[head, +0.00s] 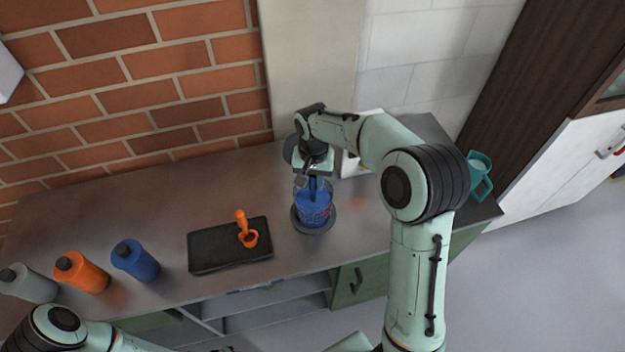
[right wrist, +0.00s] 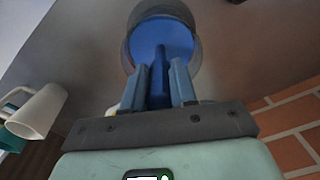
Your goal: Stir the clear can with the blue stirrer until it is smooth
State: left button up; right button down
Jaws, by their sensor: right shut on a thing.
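The clear can (head: 316,218) stands on a dark round base (head: 299,225) near the counter's middle and holds blue liquid. My right gripper (head: 317,178) is just above the can, pointing down, shut on the blue stirrer. In the right wrist view the stirrer (right wrist: 158,78) stands between the two fingers of the gripper (right wrist: 158,88), and its lower end reaches into the blue liquid. The can (right wrist: 196,50) also shows there, around the stirrer. The stirrer's lower end is hidden in the liquid. My left arm shows only at the bottom left; its fingertips are out of view.
Grey (head: 30,285), orange (head: 82,272) and blue (head: 137,262) bottles stand further left. A teal mug (head: 478,172) is at the right end. The back left counter is clear.

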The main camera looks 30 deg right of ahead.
jog(key=shift+w+r+p, duration=0.15)
jog(key=shift+r+p, duration=0.15)
jog(key=shift+r, duration=0.45)
jog(key=shift+w+r+p, duration=0.1)
jog(key=shift+r+p, duration=0.15)
jog(key=shift+r, duration=0.5)
notch_tip(320, 180, up, 2)
jog(key=shift+s, duration=0.1)
pick_arm(q)
jog(key=shift+w+r, duration=0.95)
jog(key=shift+w, duration=0.25)
pick_arm(e)
jog(key=shift+r, duration=1.2)
notch_tip(320, 180, up, 8)
jog(key=shift+f, duration=0.25)
jog(key=shift+s+f, duration=0.1)
